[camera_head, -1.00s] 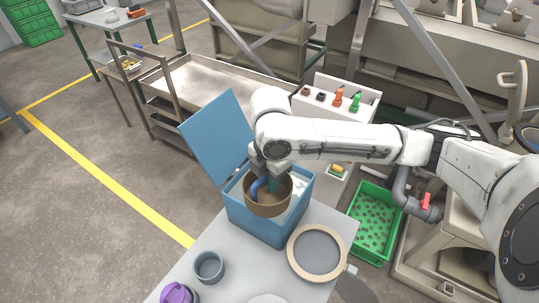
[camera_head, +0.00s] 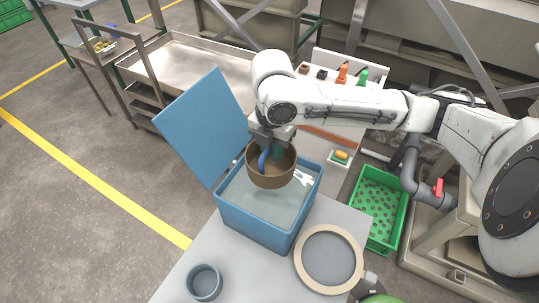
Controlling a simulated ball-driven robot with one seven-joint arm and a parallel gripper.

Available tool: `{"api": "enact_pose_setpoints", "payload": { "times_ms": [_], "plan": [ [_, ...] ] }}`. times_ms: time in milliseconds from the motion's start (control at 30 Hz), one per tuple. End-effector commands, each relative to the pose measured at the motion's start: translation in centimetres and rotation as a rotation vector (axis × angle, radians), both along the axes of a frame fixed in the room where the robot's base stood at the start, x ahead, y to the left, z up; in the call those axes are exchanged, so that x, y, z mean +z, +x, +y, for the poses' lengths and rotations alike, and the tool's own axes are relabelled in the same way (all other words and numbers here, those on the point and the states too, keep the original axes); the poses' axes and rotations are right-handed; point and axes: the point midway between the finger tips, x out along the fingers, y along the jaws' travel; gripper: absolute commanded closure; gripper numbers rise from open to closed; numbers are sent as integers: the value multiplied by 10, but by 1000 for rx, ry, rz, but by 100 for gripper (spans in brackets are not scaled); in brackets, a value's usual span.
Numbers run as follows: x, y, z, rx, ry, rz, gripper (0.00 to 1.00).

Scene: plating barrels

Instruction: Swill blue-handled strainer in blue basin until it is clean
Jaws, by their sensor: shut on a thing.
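My gripper (camera_head: 272,142) is shut on the blue-handled strainer, a brown round pan-like vessel (camera_head: 270,180) with a curved blue handle (camera_head: 264,158). The strainer is at the back part of the blue basin (camera_head: 252,230), which holds pale water. I cannot tell whether its bottom touches the water. Its inside looks brown; my fingers hide part of the handle and rim. The basin's blue lid (camera_head: 205,125) stands open on the left.
The basin stands on a grey table with a round wooden-rimmed sieve (camera_head: 300,262) and a grey-blue cup (camera_head: 204,281). White pieces (camera_head: 303,178) show at the basin's right side. A green crate (camera_head: 397,218) is on the floor at right. Floor left is clear.

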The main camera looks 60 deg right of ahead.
Motion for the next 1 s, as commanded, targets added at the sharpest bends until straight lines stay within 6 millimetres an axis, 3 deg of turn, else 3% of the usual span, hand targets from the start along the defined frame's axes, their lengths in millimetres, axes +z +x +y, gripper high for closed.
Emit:
{"api": "enact_pose_setpoints", "payload": {
  "times_ms": [33,100,567,1000],
  "plan": [
    [-12,0,0,0,0,0,100],
    [-18,0,0,0,0,0,100],
    [-38,0,0,-1,0,0,100],
    [-86,0,0,-1,1,0,100]
  ]
}}
